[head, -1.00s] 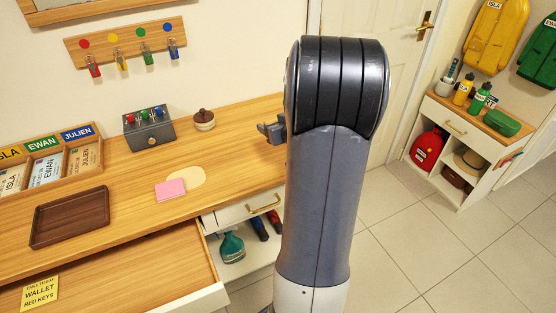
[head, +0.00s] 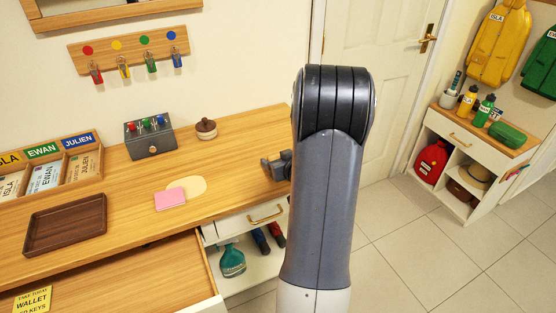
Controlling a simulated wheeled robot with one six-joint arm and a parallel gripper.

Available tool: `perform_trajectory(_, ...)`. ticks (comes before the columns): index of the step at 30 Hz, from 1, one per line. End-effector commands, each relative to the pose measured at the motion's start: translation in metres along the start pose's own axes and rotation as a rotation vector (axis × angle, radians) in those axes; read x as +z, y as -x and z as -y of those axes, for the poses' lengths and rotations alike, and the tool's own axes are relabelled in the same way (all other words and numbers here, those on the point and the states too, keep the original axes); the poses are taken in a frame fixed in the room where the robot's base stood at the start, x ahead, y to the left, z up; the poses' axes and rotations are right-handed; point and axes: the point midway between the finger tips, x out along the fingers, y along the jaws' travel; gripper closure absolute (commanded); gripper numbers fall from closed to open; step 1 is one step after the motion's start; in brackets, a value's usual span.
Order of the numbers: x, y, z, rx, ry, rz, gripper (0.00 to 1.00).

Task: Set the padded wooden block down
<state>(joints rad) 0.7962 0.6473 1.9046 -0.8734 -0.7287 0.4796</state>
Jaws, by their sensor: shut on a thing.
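My gripper (head: 276,165) shows only in part at the right end of the wooden desktop (head: 240,180), with my own arm in front of it. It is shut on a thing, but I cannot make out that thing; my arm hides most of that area. I see no padded wooden block plainly in this view. A round, dark-topped wooden piece with a pale base (head: 206,129) stands upright on the desktop near the wall, left of my gripper and apart from it.
A grey box with coloured knobs (head: 150,138), an empty brown tray (head: 65,225) and a name-card rack (head: 88,163) stand farther left. An open drawer (head: 140,275) juts out in front.

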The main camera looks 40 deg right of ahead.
Motion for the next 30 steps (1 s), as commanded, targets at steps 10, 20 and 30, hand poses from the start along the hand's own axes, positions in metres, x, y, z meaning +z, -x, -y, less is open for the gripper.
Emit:
perform_trajectory(10, 0.0036, -0.0015, 0.0, 0.0, 0.0, 0.0, 0.27)
perform_trajectory(20, 0.0035, -0.0015, -0.0001, 0.0, 0.0, 0.0, 0.13)
perform_trajectory(30, 0.0037, -0.0016, -0.0001, 0.0, 0.001, 0.0, 0.13)
